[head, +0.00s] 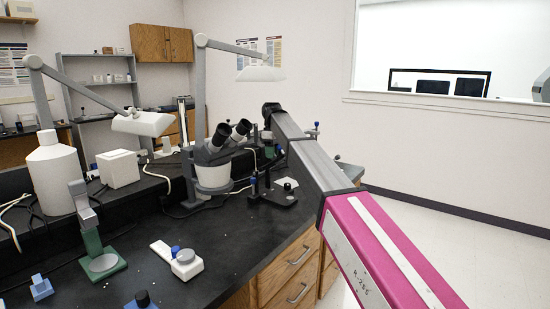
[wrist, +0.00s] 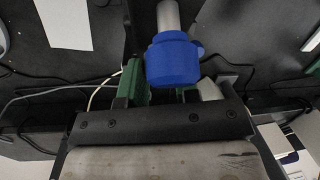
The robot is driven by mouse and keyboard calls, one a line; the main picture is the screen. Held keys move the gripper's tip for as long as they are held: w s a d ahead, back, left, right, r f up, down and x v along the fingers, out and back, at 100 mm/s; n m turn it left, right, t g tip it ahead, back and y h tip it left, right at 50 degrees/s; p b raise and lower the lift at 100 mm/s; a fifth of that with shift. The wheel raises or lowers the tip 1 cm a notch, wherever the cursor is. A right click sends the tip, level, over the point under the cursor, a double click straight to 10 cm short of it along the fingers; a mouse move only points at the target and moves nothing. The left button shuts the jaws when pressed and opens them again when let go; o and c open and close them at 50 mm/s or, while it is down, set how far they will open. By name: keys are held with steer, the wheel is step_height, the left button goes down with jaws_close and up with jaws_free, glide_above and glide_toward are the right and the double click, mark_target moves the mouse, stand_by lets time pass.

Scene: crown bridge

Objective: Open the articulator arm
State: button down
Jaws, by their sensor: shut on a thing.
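The articulator shows in the wrist view as green parts (wrist: 136,80) with a blue knob (wrist: 172,62) on a pale rod (wrist: 168,16). In the head view a blue knob (head: 316,125) and some green show beside the far end of my arm. My gripper (wrist: 165,92) is shut on the articulator arm, close below the blue knob in the wrist view. The exact contact is partly hidden behind the knob and the dark gripper body. In the head view my arm hides the gripper and most of the articulator.
The black bench (head: 160,275) carries a microscope (head: 213,165) and a black stand (head: 272,188) left of my arm. A green-based device (head: 100,262) and a small white device (head: 186,263) are nearer. Wooden drawers (head: 290,270) are below; the floor at right is clear.

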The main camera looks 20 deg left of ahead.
steer(key=shift+w+a+r+h, duration=0.25)
steer(key=shift+w+a+h, duration=0.15)
steer(key=shift+a, duration=0.15)
steer(key=shift+s, duration=0.1)
steer(key=c, duration=0.9)
jaws_free()
steer(key=shift+o, duration=0.2)
